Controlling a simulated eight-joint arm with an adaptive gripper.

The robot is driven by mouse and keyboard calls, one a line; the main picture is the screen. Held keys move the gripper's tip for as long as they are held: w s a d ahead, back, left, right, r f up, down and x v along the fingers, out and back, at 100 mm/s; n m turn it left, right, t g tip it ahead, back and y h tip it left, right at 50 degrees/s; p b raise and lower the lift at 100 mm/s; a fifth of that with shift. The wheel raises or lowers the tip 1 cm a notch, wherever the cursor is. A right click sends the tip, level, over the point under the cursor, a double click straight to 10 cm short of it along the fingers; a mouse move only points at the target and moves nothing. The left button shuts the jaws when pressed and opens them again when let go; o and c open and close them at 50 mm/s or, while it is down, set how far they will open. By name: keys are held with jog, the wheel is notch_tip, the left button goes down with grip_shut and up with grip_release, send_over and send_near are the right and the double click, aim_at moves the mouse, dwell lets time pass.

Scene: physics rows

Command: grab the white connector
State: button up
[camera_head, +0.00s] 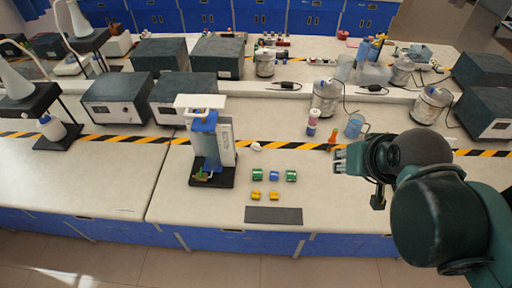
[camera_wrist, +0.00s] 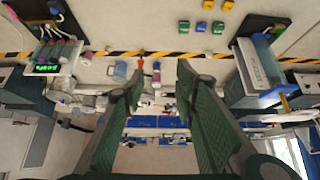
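A small white piece (camera_head: 256,146), which looks like the white connector, lies on the bench behind the row of coloured connectors and right of the blue-and-white stand. It is small, so its shape is unclear. My gripper (camera_head: 340,161) is above the bench, well to the right of the white piece. In the wrist view my gripper (camera_wrist: 158,78) has its fingers apart with nothing held between them.
Green, blue and yellow connectors (camera_head: 274,176) lie in front of the white piece, with a dark grey mat (camera_head: 273,215) nearer the edge. A blue-and-white stand (camera_head: 212,145) rises at left. A pink-and-white bottle (camera_head: 312,122), orange piece (camera_head: 333,138) and blue beaker (camera_head: 355,126) stand behind my gripper.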

jog(key=shift+o, duration=0.6)
jog(key=n+g+b, duration=0.7)
jog(key=n, duration=0.6)
send_over(255, 143)
jog(key=f, duration=3)
jog(key=shift+s+d+f, duration=0.1)
jog(key=shift+s+d, duration=0.1)
jog(key=shift+d, duration=0.05)
jog(key=shift+a+f, duration=0.15)
jog(key=shift+f, duration=0.15)
